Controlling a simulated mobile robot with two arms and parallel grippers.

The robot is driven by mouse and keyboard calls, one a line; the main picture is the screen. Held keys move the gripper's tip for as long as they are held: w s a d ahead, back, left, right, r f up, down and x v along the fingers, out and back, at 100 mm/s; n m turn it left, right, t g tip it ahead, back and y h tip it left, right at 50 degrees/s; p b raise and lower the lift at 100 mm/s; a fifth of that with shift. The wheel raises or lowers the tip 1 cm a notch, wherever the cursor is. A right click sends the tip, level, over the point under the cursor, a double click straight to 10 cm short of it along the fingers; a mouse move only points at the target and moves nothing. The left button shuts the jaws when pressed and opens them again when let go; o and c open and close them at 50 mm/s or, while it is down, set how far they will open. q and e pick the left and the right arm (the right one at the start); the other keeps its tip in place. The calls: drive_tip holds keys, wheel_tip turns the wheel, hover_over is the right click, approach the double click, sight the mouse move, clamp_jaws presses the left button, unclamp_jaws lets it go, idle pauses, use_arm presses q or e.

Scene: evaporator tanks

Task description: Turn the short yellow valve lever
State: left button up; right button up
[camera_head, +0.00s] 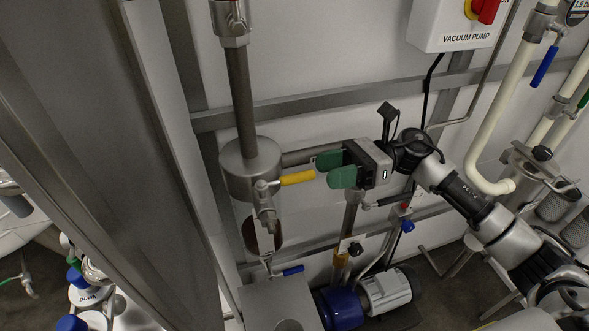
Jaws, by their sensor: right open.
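The short yellow valve lever (297,178) sticks out to the right from a small metal valve (264,196) on the side of a grey steel cylinder (250,168). It lies roughly level in the picture. My right gripper (330,168) comes in from the right, with green fingers apart and nothing between them. The fingertips are just right of the lever's free end. I cannot tell the exact depth gap between them. My left gripper is not in view.
A vertical pipe (240,95) rises from the cylinder. A horizontal rail (300,102) runs behind. A large grey panel (105,150) fills the left. Below are a blue-handled valve (292,271) and a blue and silver motor (385,291). A vacuum pump box (452,25) hangs above.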

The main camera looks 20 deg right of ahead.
sight(311, 171)
drive_tip(key=a, duration=0.1)
drive_tip(key=a+p, duration=0.1)
drive_tip(key=a, duration=0.2)
drive_tip(key=shift+s+a+r, duration=0.1)
drive_tip(key=shift+r, duration=0.25)
drive_tip(key=shift+a+f+p, duration=0.15)
drive_tip(key=shift+a+p, duration=0.4)
drive_tip(key=shift+a, duration=0.5)
drive_tip(key=shift+a+f, duration=0.1)
drive_tip(key=shift+a, duration=0.3)
drive_tip(key=shift+c, duration=1.2)
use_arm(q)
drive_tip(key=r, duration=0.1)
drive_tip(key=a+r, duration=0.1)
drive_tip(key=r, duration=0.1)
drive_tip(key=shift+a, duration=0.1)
use_arm(e)
clamp_jaws()
